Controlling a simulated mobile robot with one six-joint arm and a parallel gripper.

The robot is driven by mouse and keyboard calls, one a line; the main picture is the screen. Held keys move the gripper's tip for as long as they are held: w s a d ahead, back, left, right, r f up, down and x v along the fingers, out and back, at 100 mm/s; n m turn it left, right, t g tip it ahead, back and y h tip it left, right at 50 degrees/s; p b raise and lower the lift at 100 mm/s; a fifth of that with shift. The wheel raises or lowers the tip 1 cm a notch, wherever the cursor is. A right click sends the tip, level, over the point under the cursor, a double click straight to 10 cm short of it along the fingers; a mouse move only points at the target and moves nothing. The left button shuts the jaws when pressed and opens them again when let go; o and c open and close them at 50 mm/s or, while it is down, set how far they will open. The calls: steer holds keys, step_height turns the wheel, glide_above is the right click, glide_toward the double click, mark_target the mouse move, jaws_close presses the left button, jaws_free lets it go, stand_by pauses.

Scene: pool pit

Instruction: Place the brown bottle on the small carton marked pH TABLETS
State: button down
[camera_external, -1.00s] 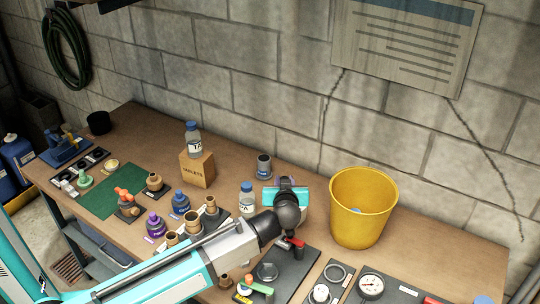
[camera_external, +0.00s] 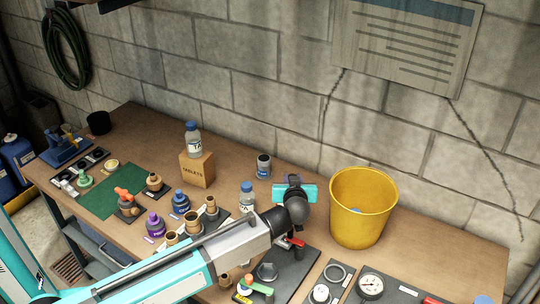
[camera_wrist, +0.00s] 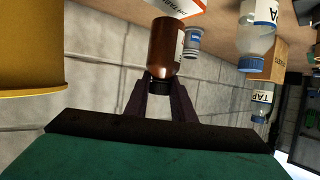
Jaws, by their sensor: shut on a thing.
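The brown bottle (camera_wrist: 165,50) hangs in my gripper (camera_wrist: 158,92); the jaws are shut around its dark cap in the wrist view, which shows the scene upside down. A white carton with orange edging and partly cut-off lettering (camera_wrist: 185,6) lies just past the bottle's base; whether they touch I cannot tell. In the external view my gripper (camera_external: 293,184) is over the bench left of the yellow bucket, and it hides the bottle and that carton. A brown carton with lettering like TABLETS (camera_external: 197,170) stands further left, a blue-capped bottle (camera_external: 193,140) on it.
The yellow bucket (camera_external: 362,208) stands close on the right. A grey tin (camera_external: 263,165) and a white-and-blue bottle (camera_external: 247,196) stand near my gripper on the left. Fittings and small bottles crowd the front left. The block wall is behind.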

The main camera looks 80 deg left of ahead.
steer(key=shift+f+p, duration=0.5)
steer(key=shift+f, duration=0.8)
steer(key=shift+f, duration=0.15)
steer(key=c, duration=1.5)
jaws_free()
steer(key=b+v, duration=0.3)
steer(key=v, duration=0.9)
steer(key=shift+d, duration=0.1)
